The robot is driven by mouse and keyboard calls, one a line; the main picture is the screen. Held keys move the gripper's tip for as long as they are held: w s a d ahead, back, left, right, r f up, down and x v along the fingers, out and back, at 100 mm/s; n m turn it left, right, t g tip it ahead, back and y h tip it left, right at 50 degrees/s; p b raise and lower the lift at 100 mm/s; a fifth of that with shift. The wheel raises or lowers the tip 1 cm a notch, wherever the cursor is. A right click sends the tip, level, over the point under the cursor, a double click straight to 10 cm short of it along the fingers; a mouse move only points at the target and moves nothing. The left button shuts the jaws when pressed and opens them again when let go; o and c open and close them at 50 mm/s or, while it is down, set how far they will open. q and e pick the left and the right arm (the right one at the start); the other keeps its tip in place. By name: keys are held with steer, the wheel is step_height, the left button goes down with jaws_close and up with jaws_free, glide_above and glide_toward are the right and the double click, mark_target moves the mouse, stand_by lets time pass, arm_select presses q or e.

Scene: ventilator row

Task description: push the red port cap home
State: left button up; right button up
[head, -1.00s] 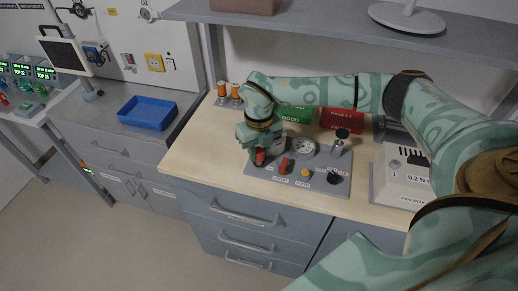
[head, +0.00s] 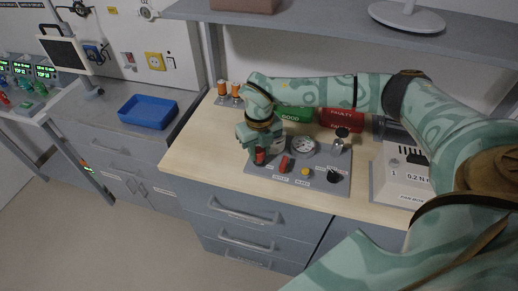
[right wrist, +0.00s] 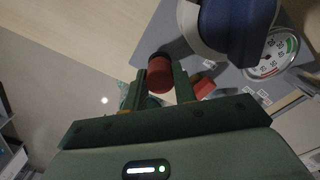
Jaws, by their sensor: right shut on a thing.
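The red port cap (head: 260,157) is at the left front of the grey test panel (head: 318,186). My right gripper (head: 257,155) reaches down over it with its fingers shut on it. In the right wrist view the red cap (right wrist: 160,76) sits between the two fingertips (right wrist: 161,84), with a dark ring at its far end. How deep the cap sits in its port cannot be told. My left gripper is in neither view.
Close by on the panel are a red switch (head: 285,164), a yellow button (head: 305,171), a black knob (head: 334,176) and a round gauge (head: 303,146). Green (head: 297,115) and red (head: 338,118) bins stand behind. A blue tray (head: 148,112) lies on the left counter.

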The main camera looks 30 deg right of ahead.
mark_target(259, 150)
steer(key=shift+f, duration=0.55)
stand_by(0.4)
steer(key=o, duration=1)
step_height(259, 150, up, 7)
steer(key=p, duration=0.6)
steer(key=shift+r, duration=0.1)
